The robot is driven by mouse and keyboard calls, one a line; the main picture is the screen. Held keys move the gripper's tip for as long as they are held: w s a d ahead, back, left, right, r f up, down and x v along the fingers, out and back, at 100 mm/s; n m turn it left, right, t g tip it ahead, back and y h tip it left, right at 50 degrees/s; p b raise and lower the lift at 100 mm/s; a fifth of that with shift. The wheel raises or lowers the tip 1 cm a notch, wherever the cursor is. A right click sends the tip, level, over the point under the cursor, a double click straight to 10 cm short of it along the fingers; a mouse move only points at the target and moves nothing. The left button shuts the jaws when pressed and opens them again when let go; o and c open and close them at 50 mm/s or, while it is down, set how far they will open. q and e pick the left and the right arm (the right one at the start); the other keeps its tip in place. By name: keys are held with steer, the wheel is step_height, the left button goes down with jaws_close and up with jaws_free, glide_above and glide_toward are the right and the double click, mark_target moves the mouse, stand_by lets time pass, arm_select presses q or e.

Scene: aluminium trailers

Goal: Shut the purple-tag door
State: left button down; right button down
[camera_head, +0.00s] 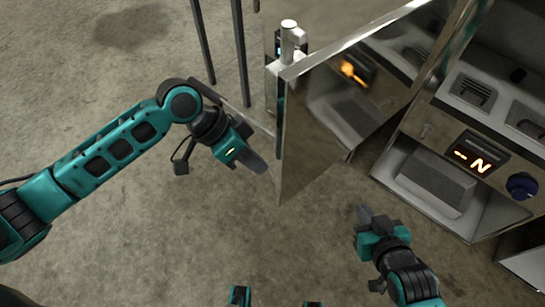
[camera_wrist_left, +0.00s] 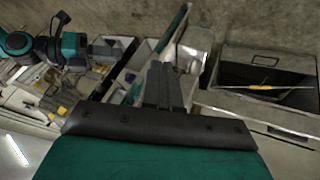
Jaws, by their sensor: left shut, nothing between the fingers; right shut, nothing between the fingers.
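A shiny mirror-like metal door (camera_head: 318,135) stands swung open in the middle of the head view. No purple tag shows on the side I see. A metal cylinder fitting (camera_head: 289,42) is at its upper left corner. My left gripper (camera_head: 258,163) is shut and empty just left of the door's near vertical edge, with a small apparent gap. It also shows shut in the left wrist view (camera_wrist_left: 165,85). My right gripper (camera_head: 363,213) is shut and empty, right of and below the door, in front of the open compartment.
The metal unit (camera_head: 455,95) on the right has an orange lit display (camera_head: 481,158), a blue knob (camera_head: 521,186) and a compartment holding a grey block (camera_head: 438,183). The concrete floor left is clear. The left wrist view shows an open grey bin (camera_wrist_left: 262,62).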

arm_select(q)
steer(key=w+a+r+n, duration=0.1)
steer(key=w+a+r, duration=0.2)
steer(key=w+a, duration=0.3)
steer(key=s+d+f, duration=0.2)
steer(key=d+f, duration=0.5)
steer(key=d, duration=0.2)
steer(key=shift+s+d+f+g, duration=0.15)
steer(key=shift+s+f+g, duration=0.15)
steer(key=shift+s, duration=0.05)
